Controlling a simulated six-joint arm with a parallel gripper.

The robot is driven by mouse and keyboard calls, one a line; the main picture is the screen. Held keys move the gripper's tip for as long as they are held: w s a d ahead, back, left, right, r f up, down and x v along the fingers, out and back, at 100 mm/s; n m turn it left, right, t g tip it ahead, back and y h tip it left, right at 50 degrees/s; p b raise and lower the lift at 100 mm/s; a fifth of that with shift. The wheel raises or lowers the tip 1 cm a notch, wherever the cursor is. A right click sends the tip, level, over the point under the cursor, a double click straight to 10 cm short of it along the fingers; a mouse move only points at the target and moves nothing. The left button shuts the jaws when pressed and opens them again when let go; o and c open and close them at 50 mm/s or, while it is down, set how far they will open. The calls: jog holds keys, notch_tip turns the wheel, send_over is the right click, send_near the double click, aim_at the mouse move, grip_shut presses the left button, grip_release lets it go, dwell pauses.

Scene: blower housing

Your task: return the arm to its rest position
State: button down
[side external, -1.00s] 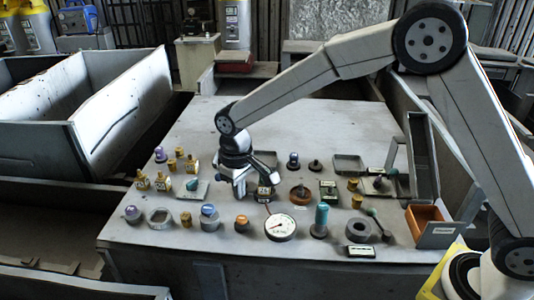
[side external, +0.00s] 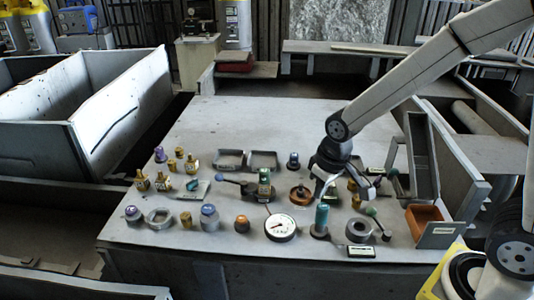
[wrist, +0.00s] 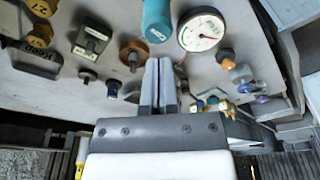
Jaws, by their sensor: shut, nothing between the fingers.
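My gripper (side external: 320,192) hangs above the right half of the grey workbench (side external: 300,115), near the orange-brown round part (side external: 300,195) and behind the teal-topped cylinder (side external: 321,217). In the wrist view my gripper (wrist: 159,64) has its two fingers pressed together with nothing between them. The teal cylinder (wrist: 157,20) and the white dial gauge (wrist: 201,31) lie beyond the fingertips there. My wrist hides some small parts on the right of the bench.
Many small parts stand on the bench, including the dial gauge (side external: 281,227) and a grey ring (side external: 160,218). An orange-lined box (side external: 428,222) and upright grey panels border the right side. Large grey bins (side external: 50,130) stand at left. The bench's back strip is clear.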

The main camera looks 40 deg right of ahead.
jog(key=s+d, duration=0.3)
jog(key=s, duration=0.3)
jog(key=shift+s+f+m+t, duration=0.2)
jog(key=shift+f+m+t, duration=0.1)
jog(key=shift+f+m, duration=0.15)
